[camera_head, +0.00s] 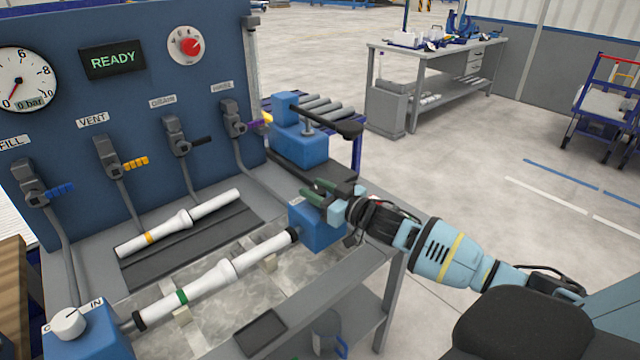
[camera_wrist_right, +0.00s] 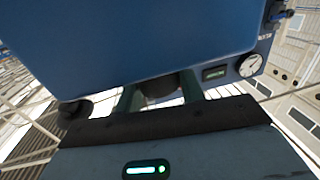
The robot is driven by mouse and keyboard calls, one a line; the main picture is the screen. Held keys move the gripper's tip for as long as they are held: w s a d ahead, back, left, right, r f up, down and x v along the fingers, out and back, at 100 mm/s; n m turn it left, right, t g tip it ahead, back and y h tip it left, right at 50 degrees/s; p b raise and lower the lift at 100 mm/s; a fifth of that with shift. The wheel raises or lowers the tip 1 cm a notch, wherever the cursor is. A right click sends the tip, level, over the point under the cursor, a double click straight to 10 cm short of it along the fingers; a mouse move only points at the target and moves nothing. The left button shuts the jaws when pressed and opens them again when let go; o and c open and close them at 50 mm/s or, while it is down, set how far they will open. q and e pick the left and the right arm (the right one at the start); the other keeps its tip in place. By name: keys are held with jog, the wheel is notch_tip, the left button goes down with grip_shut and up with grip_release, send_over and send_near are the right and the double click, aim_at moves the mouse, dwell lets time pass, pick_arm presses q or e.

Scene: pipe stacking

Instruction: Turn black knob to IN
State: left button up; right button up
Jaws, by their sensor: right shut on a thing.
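The right blue block (camera_head: 318,228) sits at the right end of the bench, with a small, partly hidden label on its top. My right gripper (camera_head: 322,192) reaches over this block from the right, its green fingers at the block's top. In the right wrist view the fingers are shut on a dark round knob (camera_wrist_right: 160,86) against the blue block (camera_wrist_right: 150,45). In the head view the gripper hides this black knob, so its pointing direction cannot be told. A white knob (camera_head: 68,322) with an IN label sits on the left blue block (camera_head: 95,340). My left gripper is out of view.
A white pipe with a green band (camera_head: 215,277) runs between the two blue blocks. Another pipe (camera_head: 180,222) lies on the dark rack behind. A blue panel (camera_head: 75,85) carries valves, a gauge and a READY display. A blue clamp with a black lever (camera_head: 300,145) stands behind my gripper.

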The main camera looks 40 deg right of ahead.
jog(key=shift+a+r+m+h+p, duration=0.15)
jog(key=shift+m+h+p, duration=0.15)
jog(key=shift+m+h, duration=0.65)
jog(key=m+h, duration=0.1)
jog(key=h, duration=0.2)
jog(key=shift+m+t+h, duration=0.25)
jog(key=shift+t, duration=0.05)
jog(key=shift+f+m+h, duration=0.2)
jog(key=shift+m+h, duration=0.5)
jog(key=shift+h, duration=0.2)
jog(key=shift+m+g+h, duration=0.4)
jog(key=shift+m+h, duration=0.3)
jog(key=shift+h, duration=0.5)
jog(key=shift+m+h+b, duration=0.4)
jog(key=shift+h, duration=0.2)
jog(key=shift+g+h, duration=0.3)
jog(key=shift+d+r+m+h, duration=0.1)
jog(key=shift+d+m+h, duration=0.1)
jog(key=shift+m+h, duration=0.15)
jog(key=shift+r, duration=0.1)
